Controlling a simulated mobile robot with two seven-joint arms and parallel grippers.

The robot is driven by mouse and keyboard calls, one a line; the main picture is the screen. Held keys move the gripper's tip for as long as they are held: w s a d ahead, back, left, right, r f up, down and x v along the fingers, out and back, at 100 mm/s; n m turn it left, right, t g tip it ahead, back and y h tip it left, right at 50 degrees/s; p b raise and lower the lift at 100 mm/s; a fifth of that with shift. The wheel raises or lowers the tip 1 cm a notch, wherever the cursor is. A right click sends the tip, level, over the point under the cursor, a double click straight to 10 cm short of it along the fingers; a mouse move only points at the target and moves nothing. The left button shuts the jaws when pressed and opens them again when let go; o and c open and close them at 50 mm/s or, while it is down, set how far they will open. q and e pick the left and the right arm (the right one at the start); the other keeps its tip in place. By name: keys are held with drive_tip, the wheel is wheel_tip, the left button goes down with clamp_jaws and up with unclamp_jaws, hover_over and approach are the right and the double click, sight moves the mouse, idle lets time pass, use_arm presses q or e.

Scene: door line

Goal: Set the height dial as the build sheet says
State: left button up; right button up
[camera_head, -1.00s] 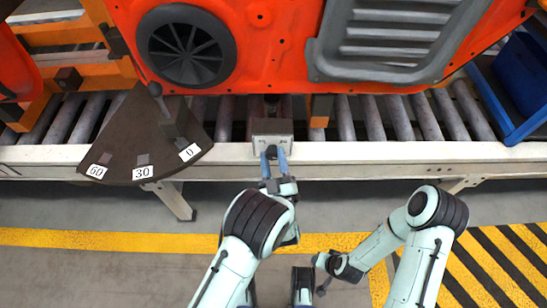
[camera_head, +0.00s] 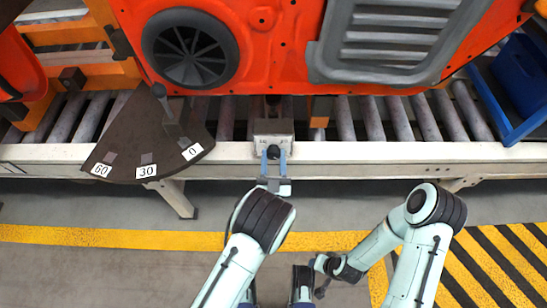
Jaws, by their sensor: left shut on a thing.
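A small grey box (camera_head: 273,127) with a dark round knob (camera_head: 273,152) on its front stands at the conveyor's near edge. It looks like the height dial. Small marks flank the knob, too small to read. My left gripper (camera_head: 273,157) has its two blue fingers shut on the knob, one on each side. My right arm reaches in from the right. Its gripper (camera_head: 302,288) seems to be low in the middle, and its fingers cannot be made out. No build sheet shows in view.
A brown quarter-round plate (camera_head: 129,130) marked 0, 30 and 60, with a lever (camera_head: 164,104), stands to the left. An orange door panel (camera_head: 270,55) hangs over the roller conveyor (camera_head: 376,120). A blue bin (camera_head: 526,75) is at right. Floor before the conveyor is clear.

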use_arm(q)
drive_tip(key=o, duration=1)
drive_tip(key=shift+s+f, duration=0.2)
drive_tip(key=shift+s, duration=0.2)
drive_tip(key=shift+b+v, duration=0.3)
drive_tip(key=shift+v, duration=5.9)
use_arm(e)
drive_tip(key=shift+w+d+f, duration=0.25)
drive_tip(key=shift+w+f, duration=0.1)
drive_tip(key=shift+w, duration=0.15)
